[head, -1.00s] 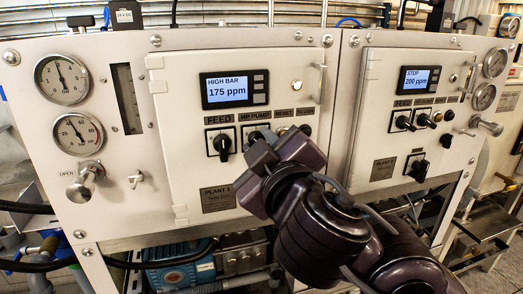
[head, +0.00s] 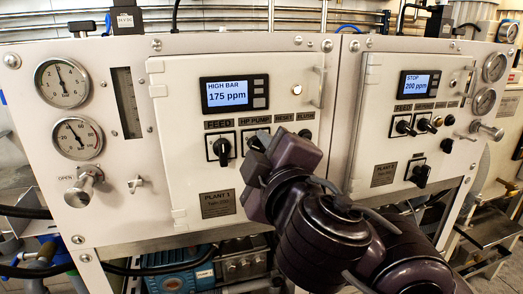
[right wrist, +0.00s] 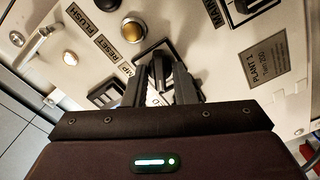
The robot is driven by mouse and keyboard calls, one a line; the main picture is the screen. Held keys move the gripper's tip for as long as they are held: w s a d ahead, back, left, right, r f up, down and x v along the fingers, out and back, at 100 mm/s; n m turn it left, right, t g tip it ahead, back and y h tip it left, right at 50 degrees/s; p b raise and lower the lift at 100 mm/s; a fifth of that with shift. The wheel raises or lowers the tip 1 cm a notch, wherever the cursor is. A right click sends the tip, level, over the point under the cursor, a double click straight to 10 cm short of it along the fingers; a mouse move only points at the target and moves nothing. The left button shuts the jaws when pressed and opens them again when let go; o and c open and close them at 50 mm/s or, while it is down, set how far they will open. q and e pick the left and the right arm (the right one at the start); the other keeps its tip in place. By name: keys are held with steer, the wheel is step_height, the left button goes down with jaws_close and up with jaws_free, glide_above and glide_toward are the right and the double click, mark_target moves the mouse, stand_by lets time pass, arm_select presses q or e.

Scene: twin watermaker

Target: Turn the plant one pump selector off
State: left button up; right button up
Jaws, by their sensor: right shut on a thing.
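The plant one panel (head: 180,130) fills the left middle of the head view. Its display (head: 228,91) reads HIGH BAR, 175 ppm. The black feed selector (head: 222,149) stands with its handle upright. The HP pump label (head: 254,122) is just right of it; the HP pump selector below is mostly hidden by my right gripper (head: 258,146). In the right wrist view, my right gripper (right wrist: 160,88) is shut on the dark handle of the HP pump selector (right wrist: 158,68), a finger on each side. My left gripper is not in view.
Reset and flush controls (head: 306,133) lie close to the right of my gripper. The plant two panel (head: 400,150) stands further right, its display reading STOP, 200 ppm. Gauges (head: 62,83) and a valve knob (head: 84,187) are at the left. Pipes and a blue pump (head: 178,272) sit below.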

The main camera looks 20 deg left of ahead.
steer(key=o, duration=0.7)
steer(key=v, duration=0.7)
steer(key=shift+s+d+p, duration=0.2)
steer(key=shift+s+p, duration=0.15)
steer(key=shift+p, duration=0.05)
steer(key=shift+f, duration=0.1)
